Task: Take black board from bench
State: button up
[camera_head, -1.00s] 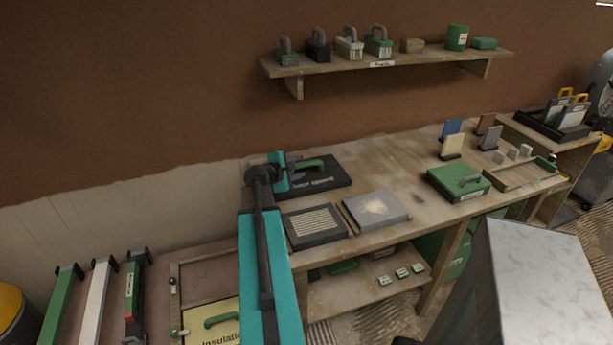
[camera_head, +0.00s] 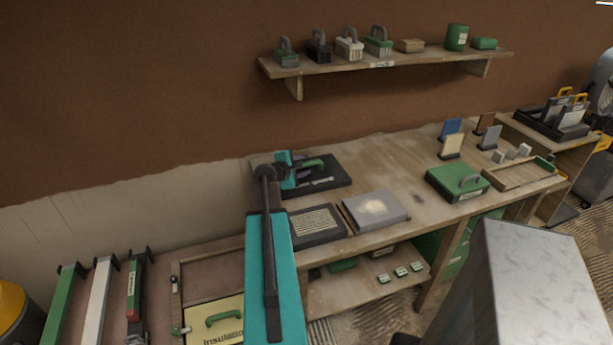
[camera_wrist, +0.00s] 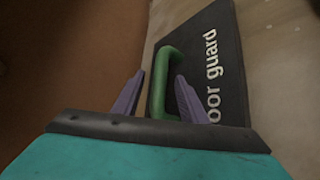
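The black board (camera_head: 335,172) lies flat at the back left of the bench (camera_head: 390,160), with a green handle (camera_head: 312,164) on top. In the wrist view the board (camera_wrist: 222,60) carries white lettering, partly cut off, that reads "oor guard". My gripper (camera_wrist: 159,77) is open, its two purple fingers apart on either side of the green handle (camera_wrist: 160,88). I cannot tell whether a finger touches the handle. In the head view my gripper (camera_head: 298,166) is over the board's left part and hides some of it.
A dark framed panel (camera_head: 316,226) and a grey board (camera_head: 376,210) lie in front of the black board. A green case (camera_head: 457,182) stands further right. The brown wall (camera_head: 140,100) is close behind.

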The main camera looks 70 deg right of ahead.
grip_shut()
dwell(1.4)
